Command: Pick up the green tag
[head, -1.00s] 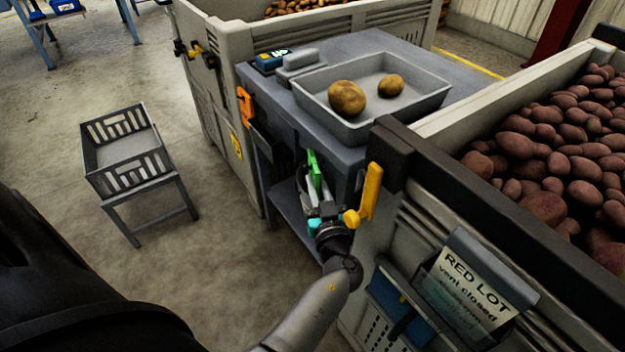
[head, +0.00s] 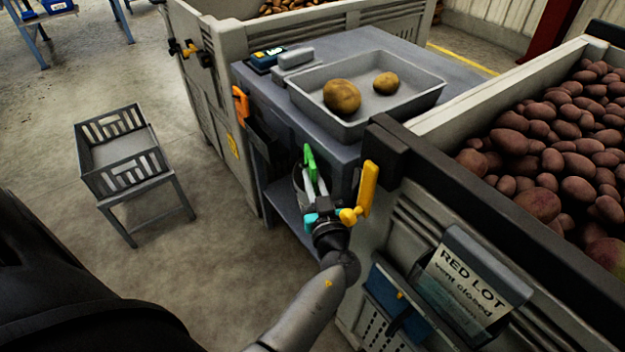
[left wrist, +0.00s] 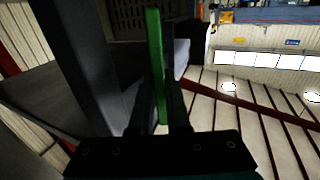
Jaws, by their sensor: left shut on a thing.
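The green tag (head: 310,163) is a thin upright strip at the front of the grey table in the head view. It also stands between the jaws in the left wrist view (left wrist: 155,62). My left gripper (head: 313,182) is shut on the tag near its lower part. In the left wrist view my left gripper's fingers (left wrist: 160,108) lie on both sides of it. The arm hides part of the area under the tag. My right gripper is not in view.
A grey table (head: 268,101) carries a tray (head: 413,104) with two potatoes. A crate of red potatoes (head: 440,128) with a yellow handle (head: 367,190) stands close to the right of my gripper. A low grey basket stand (head: 150,163) is at left, with open floor around it.

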